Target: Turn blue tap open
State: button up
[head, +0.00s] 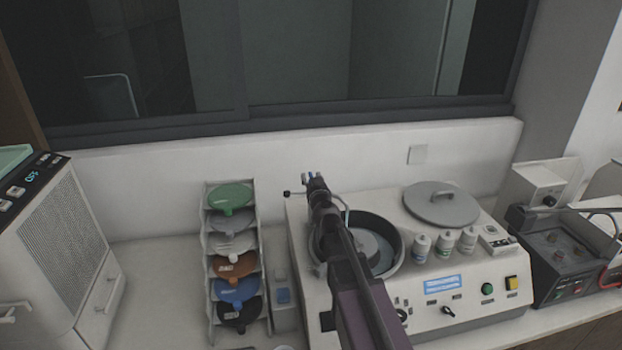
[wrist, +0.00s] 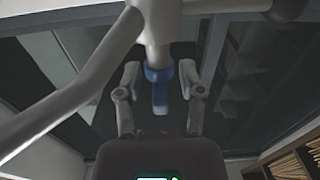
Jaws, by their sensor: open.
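The blue tap (wrist: 159,88) shows in the wrist view as a short blue lever hanging under a pale metal spout or pipe (wrist: 156,25). My gripper (wrist: 158,92) is open, with one finger on each side of the blue lever. Gaps show between the lever and both fingers, so it does not look gripped. In the head view my gripper (head: 317,182) is above the back left of the press, beside a thin pipe. The tap is small there and mostly hidden by my gripper and arm.
A window (head: 300,60) is behind. A dark device (head: 560,255) stands to the right.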

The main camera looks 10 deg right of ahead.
jog(key=shift+s, duration=0.1)
jog(key=s, duration=0.7)
jog(key=shift+s, duration=0.2)
jog(key=shift+f, duration=0.1)
dwell(0.4)
